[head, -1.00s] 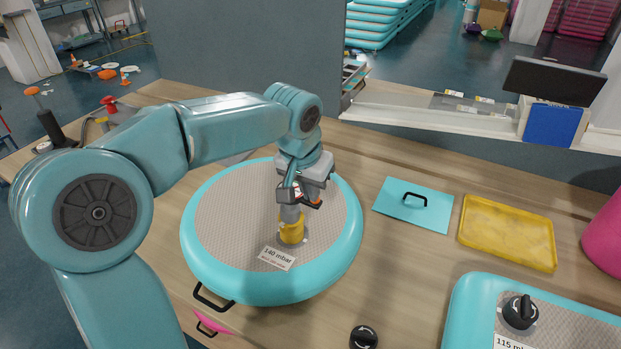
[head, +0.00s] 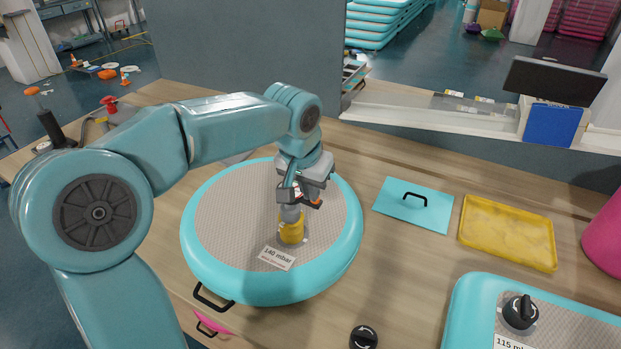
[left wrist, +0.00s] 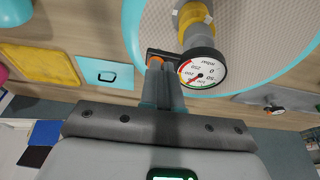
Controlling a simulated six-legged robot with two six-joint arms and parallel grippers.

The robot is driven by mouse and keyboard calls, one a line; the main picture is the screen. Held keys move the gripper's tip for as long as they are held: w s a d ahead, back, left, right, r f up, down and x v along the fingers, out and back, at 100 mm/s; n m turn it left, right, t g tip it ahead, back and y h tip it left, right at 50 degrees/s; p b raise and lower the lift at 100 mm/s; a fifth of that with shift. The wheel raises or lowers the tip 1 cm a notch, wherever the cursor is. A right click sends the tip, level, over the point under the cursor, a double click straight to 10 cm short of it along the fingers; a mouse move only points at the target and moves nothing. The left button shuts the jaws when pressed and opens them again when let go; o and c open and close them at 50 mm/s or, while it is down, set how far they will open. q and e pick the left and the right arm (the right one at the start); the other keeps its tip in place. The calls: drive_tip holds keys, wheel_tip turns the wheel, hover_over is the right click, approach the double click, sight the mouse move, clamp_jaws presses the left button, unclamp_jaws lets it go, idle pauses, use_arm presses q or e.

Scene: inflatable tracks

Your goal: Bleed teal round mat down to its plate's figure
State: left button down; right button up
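The teal round mat (head: 205,262) lies on the wooden table, with a plate (head: 277,258) reading 140 mbar on its grey top. A grey valve tool with a yellow collar (head: 291,229) stands upright on the mat. It also shows in the left wrist view (left wrist: 194,18), with a round gauge (left wrist: 203,69) whose thin needle points to the lower left; I cannot read its exact value. My left gripper (head: 305,196) is over the mat with its fingers close together, shut on the tool beside the gauge. The fingertips are partly hidden. My right gripper is out of view.
A teal panel with a black handle (head: 413,206) and a yellow tray (head: 508,232) lie to the right. A second teal mat (head: 463,310) with a black knob (head: 520,312) is at the lower right. Another black knob (head: 363,337) is at the front edge.

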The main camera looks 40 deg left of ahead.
use_arm(q)
drive_tip(key=shift+r+p, duration=0.35)
drive_tip(key=shift+p, duration=0.1)
wheel_tip(320, 180, up, 4)
drive_tip(key=p, duration=0.3)
drive_tip(key=shift+w+a+f, duration=0.15)
drive_tip(key=shift+f, duration=0.1)
drive_tip(key=v, duration=1)
drive_tip(key=shift+s, duration=0.2)
drive_tip(key=shift+w+f, duration=0.1)
drive_tip(key=shift+w, duration=0.05)
